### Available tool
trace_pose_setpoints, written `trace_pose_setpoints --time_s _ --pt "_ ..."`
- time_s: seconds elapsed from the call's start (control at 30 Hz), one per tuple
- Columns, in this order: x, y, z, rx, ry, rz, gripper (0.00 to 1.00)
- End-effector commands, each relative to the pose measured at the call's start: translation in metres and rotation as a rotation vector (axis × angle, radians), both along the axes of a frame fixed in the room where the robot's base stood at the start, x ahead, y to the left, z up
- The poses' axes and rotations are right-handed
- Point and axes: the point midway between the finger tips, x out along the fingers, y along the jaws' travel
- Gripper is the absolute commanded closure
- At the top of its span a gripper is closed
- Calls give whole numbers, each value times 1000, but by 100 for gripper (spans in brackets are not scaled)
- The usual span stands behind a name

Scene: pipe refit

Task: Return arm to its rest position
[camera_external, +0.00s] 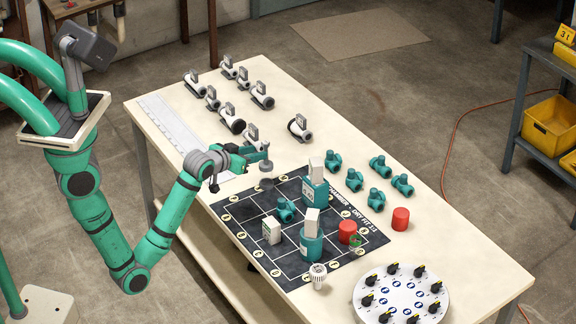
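My teal and grey arm reaches from the left over the near-left side of the white table (440,218). My gripper (264,157) is at the upper left edge of the dark printed mat (232,216), pointing right. A small grey round piece (266,169) shows right at or just below the fingertips. I cannot tell whether it is held or stands on the table, nor whether the fingers are open or shut.
White-and-grey valves (300,127) stand on the upper left table. Teal fittings (380,166), red cylinders (401,218), teal containers (311,243) and a white thermostat head (318,275) stand on or near the mat. A round dial plate (403,298) is at the front right.

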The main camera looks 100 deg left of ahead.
Motion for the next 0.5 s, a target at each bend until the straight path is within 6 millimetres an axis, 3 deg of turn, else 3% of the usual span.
trace_pose_setpoints --time_s 0.2,0.5 --pt "-7 -14 7 0 0 0 70" --pt "-8 -15 7 0 -1 0 70"
